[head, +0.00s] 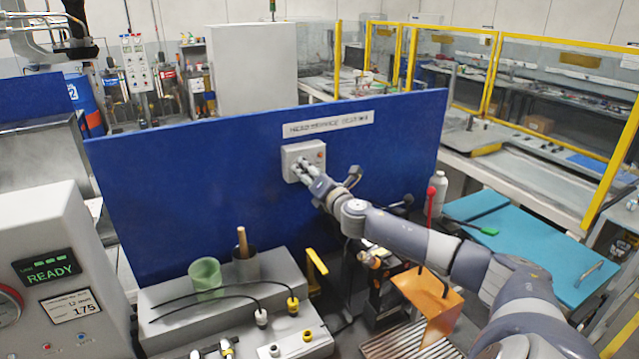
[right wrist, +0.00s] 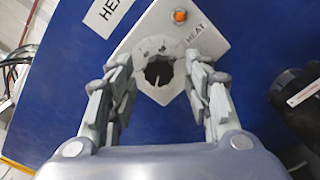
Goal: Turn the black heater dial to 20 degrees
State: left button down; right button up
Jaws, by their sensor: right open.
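The black heater dial (right wrist: 159,73) sits in a pale round scale on a light grey control box (right wrist: 207,30) marked HEAT. A light pointer mark shows on the dial, but I cannot read the degree markings. My right gripper (right wrist: 160,88) is open, with one finger on each side of the dial; I cannot tell whether they touch it. In the head view the box (head: 290,153) is on a blue panel, and my right gripper (head: 303,168) is in front of it, largely hiding the dial.
The blue panel (head: 200,190) stands behind a grey bench block (head: 180,295) with a green cup (head: 205,274) and a dark cup (head: 246,266). An orange lamp (right wrist: 180,15) is on the box. A white bottle (head: 439,184) stands right of the panel.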

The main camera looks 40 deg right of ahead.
jog(key=v, duration=1.1)
jog(key=shift+s, duration=0.2)
dwell(0.7)
